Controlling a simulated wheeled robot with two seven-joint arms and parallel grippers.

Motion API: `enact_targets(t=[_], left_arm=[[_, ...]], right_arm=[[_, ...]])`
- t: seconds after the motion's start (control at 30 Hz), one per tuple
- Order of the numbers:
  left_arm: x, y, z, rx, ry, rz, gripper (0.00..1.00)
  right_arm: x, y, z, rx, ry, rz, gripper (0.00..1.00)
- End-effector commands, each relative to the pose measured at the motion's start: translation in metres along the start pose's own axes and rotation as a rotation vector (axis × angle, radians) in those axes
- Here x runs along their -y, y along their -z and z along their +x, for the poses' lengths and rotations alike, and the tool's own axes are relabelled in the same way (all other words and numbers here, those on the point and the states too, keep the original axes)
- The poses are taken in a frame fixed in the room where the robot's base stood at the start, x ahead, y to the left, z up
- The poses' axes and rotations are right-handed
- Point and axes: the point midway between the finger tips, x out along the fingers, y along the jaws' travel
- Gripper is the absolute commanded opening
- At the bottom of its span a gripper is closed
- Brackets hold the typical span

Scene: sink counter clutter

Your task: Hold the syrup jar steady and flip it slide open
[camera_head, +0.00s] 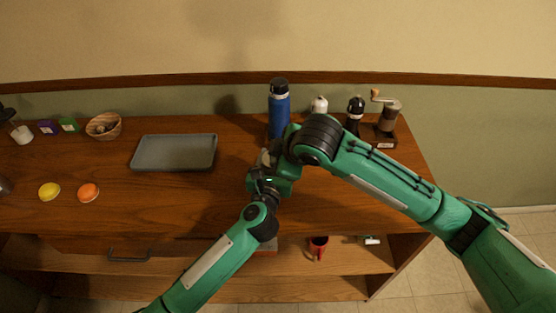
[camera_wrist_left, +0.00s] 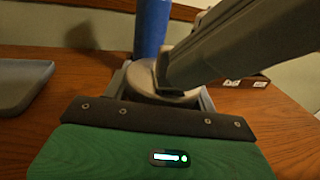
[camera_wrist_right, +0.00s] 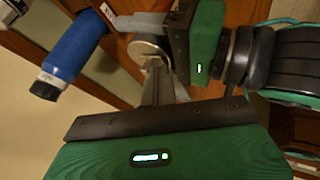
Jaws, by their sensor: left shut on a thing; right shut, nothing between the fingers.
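The syrup jar (camera_wrist_left: 176,92) stands on the wooden counter. In the left wrist view its round metallic lid shows between the fingers; the body is mostly hidden. It also shows in the right wrist view (camera_wrist_right: 146,50). My left gripper (camera_head: 262,177) is shut on the jar from the front; its green body also shows beside the jar in the right wrist view. My right gripper (camera_wrist_right: 158,80) is shut and empty, with its fingertips at the jar's lid; I cannot tell whether they touch it. In the head view, the arms largely hide the jar.
A blue bottle (camera_head: 279,110) stands close behind the jar. A grey tray (camera_head: 174,153) lies to the left. A pepper mill (camera_head: 355,112) and a coffee grinder (camera_head: 387,120) stand at the back right. A basket (camera_head: 104,126) is at the back left.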

Motion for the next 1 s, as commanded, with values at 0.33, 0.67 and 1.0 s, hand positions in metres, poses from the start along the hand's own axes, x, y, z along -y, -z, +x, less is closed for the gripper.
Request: enact_targets(t=[0.33, 0.67, 1.0], left_arm=[[0.001, 0.000, 0.000, 0.000, 0.001, 0.001, 0.23], [0.001, 0.000, -0.001, 0.000, 0.002, 0.000, 0.23], [0.001, 0.000, 0.000, -0.001, 0.001, 0.000, 0.23]], right_arm=[[-0.022, 0.000, 0.011, 0.000, -0.001, 0.000, 0.00], [-0.012, 0.000, 0.006, -0.001, -0.001, 0.000, 0.00], [0.013, 0.001, -0.051, -0.003, -0.004, -0.003, 0.00]])
